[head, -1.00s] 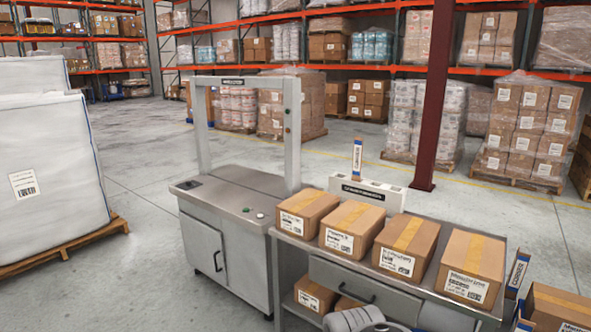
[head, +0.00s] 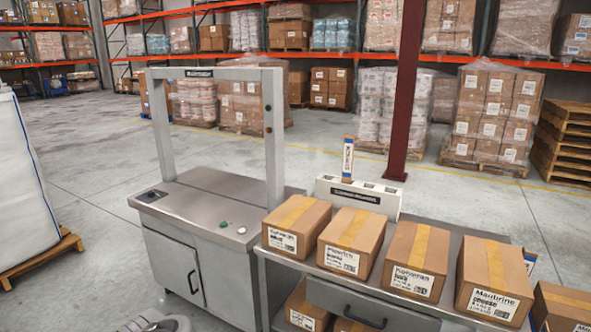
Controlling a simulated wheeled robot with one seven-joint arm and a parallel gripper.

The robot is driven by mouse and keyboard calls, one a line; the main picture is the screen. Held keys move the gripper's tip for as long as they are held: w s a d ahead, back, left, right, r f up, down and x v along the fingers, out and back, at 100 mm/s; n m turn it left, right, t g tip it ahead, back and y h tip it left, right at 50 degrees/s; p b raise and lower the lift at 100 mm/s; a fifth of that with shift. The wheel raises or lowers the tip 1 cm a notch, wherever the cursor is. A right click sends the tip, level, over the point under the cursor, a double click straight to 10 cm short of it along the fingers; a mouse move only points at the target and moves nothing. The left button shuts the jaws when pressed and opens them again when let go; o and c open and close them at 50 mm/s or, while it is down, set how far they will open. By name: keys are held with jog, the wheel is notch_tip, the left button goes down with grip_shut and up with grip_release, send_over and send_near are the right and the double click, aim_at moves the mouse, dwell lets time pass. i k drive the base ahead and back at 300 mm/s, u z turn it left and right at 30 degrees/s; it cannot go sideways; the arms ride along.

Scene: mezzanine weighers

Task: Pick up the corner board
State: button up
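A tall, narrow corner board (head: 348,157) with a blue and white label stands upright in a white slotted holder (head: 357,197) behind the row of cartons. The holder's other slots look empty. A second labelled piece, perhaps another corner board (head: 529,262), shows partly at the right end of the bench, mostly hidden by a carton. A grey rounded part of my arm shows at the bottom edge, left of the middle. My gripper's fingers are not in view.
Several taped cartons (head: 412,262) line the steel bench (head: 462,232) in front of the holder. A metal cabinet with an upright frame (head: 274,135) stands left of it. A dark red column (head: 405,90) rises behind. Open floor lies at the left (head: 95,150).

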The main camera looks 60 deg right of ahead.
aim_at(348, 139)
jog(key=i, duration=1.25)
jog(key=z, duration=0.9)
jog(key=i, duration=0.95)
jog(key=z, duration=0.9)
